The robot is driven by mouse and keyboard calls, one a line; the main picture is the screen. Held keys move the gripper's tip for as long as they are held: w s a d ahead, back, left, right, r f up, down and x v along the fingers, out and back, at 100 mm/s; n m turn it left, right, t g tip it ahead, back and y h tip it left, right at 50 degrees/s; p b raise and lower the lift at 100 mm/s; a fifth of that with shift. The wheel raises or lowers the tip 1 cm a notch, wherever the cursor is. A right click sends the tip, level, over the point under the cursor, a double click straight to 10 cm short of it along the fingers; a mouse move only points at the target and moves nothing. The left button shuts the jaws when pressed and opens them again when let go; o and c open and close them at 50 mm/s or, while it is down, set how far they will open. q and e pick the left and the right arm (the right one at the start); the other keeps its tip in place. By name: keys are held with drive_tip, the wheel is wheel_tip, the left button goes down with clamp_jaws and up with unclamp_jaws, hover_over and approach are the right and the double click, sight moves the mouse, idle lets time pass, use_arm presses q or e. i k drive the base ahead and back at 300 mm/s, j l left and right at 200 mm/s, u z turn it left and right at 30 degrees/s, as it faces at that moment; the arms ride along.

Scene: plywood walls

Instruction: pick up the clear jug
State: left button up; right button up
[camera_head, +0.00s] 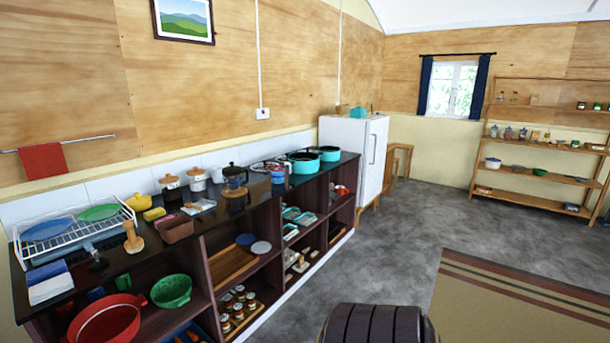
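I cannot surely pick out a clear jug in the head view. A see-through dark-topped glass pot (235,179) stands on the black counter (130,262), in front of the tiled wall. Small see-through vessels (508,132) also stand on the wooden shelf unit (535,199) at the far right, too small to tell what they are. Neither of my grippers is in view.
The counter carries a dish rack (72,237), canisters (170,187) and teal pots (303,162). Open shelves below hold a red bowl (105,322) and a green colander (171,291). A white fridge (355,150) stands beyond. Grey floor (390,240) is clear; a dark ribbed object (375,325) is nearest.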

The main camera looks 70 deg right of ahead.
sight(277, 169)
drive_tip(key=z, duration=2.05)
